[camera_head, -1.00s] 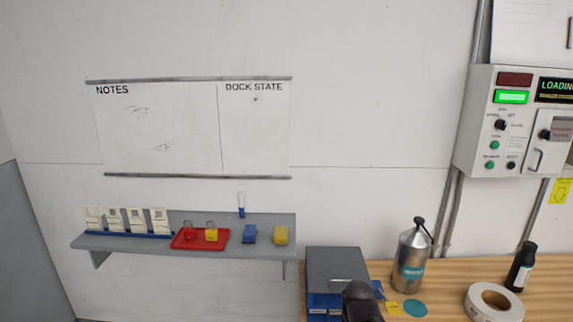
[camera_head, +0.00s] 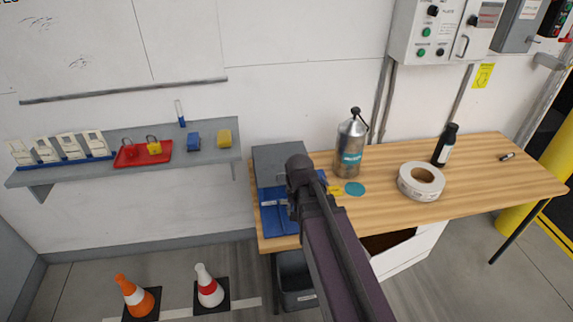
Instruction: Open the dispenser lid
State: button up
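A box with a grey top (camera_head: 280,157) and a blue front part (camera_head: 279,222) stands at the left end of the wooden bench; it looks like the dispenser. A thin pale bar, perhaps a handle, crosses the blue part. I cannot tell for sure which part is the lid or how far it is open. The dark end of my arm (camera_head: 300,172) covers the right side of the box in this view. I cannot make out gripper fingers there, nor whether they touch the box.
On the wooden bench (camera_head: 465,185) stand a metal flask (camera_head: 350,150), a tape roll (camera_head: 421,181) and a black bottle (camera_head: 445,147). A wall shelf (camera_head: 215,147) is at left. Two cones (camera_head: 208,287) and a grey bin (camera_head: 296,283) are on the floor.

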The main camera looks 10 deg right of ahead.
jog(key=w+d+r+m+t+p, duration=0.1)
jog(key=w+r+m+p, duration=0.3)
jog(key=w+m, duration=0.3)
jog(key=w+d+r+m+p, duration=0.1)
jog(key=w+r+m+p, duration=0.3)
jog(key=w+m, duration=0.4)
jog(key=w+r, duration=0.1)
jog(key=w, duration=0.5)
jog(key=shift+w+d+t, duration=0.15)
jog(key=shift+d+t, duration=0.2)
jog(key=shift+t, duration=0.05)
jog(key=shift+f, duration=0.1)
jog(key=w+f+b, duration=0.1)
jog(key=f+b, duration=0.8)
jog(key=w+f+b, duration=0.1)
jog(key=f+b, duration=0.3)
jog(key=shift+w+f, duration=0.15)
jog(key=shift+w, duration=0.15)
grip_shut()
